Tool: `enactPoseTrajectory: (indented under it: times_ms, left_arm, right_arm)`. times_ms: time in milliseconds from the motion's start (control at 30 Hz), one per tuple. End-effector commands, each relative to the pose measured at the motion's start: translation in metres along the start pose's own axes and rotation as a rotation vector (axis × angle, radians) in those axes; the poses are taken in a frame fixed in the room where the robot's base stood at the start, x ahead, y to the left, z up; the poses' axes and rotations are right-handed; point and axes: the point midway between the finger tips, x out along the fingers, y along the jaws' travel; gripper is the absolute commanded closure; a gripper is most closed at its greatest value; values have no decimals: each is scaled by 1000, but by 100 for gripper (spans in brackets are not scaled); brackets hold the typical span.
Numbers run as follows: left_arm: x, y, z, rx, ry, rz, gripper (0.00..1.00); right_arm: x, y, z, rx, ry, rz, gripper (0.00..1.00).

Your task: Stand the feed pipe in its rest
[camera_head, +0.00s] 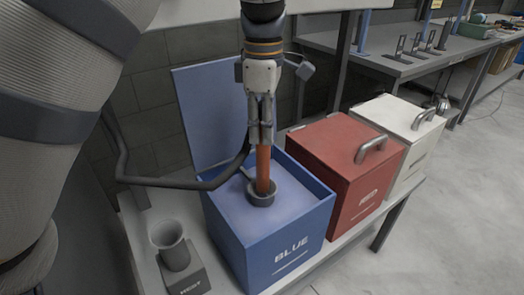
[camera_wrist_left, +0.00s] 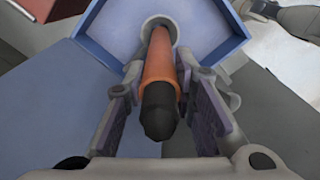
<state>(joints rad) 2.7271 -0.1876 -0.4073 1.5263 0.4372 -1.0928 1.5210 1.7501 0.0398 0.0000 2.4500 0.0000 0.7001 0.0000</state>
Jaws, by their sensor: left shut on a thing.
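The feed pipe (camera_head: 263,168) is orange and upright, its lower end at a round grey collar (camera_head: 261,194) inside the open blue box (camera_head: 285,245). My left gripper (camera_head: 262,140) points down from above and is shut on the pipe's upper part. In the left wrist view, the pipe (camera_wrist_left: 160,62) runs between the fingers, its black end toward the camera and its far end at the collar (camera_wrist_left: 158,22). How deep it sits in the collar is hidden. The rest is a grey flared cup on a block (camera_head: 187,277), left of the box, its mouth empty.
The box's blue lid (camera_head: 205,105) stands open behind it. A dark bent bar (camera_head: 170,182) crosses left of the box. A closed red box (camera_head: 345,165) and a white box (camera_head: 400,125) stand to the right. A bench with rods stands behind at right.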

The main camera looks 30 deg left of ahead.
Motion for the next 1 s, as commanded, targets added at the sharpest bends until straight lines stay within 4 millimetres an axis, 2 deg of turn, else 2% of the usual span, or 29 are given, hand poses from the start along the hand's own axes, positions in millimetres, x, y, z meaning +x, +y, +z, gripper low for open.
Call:
enactPoseTrajectory:
  times_ms: [100, 200, 333, 667, 1000]
  left_arm:
    - [-30, 1, 0, 1, -2, 6, 100]
    - [-51, 0, 0, 0, 0, 5, 100]
    - [-70, 0, 0, 1, 0, 2, 100]
    - [-98, 0, 0, 0, -1, 5, 100]
    - [-97, 0, 0, 0, 1, -1, 100]
  right_arm:
    - [-2, 0, -1, 0, 7, 0, 60]
    - [-3, 0, -2, 0, 9, 0, 60]
    - [-3, 0, -2, 0, 10, -1, 60]
    - [-13, 0, -8, 0, 41, -2, 60]
    - [-13, 0, -8, 0, 39, -2, 60]
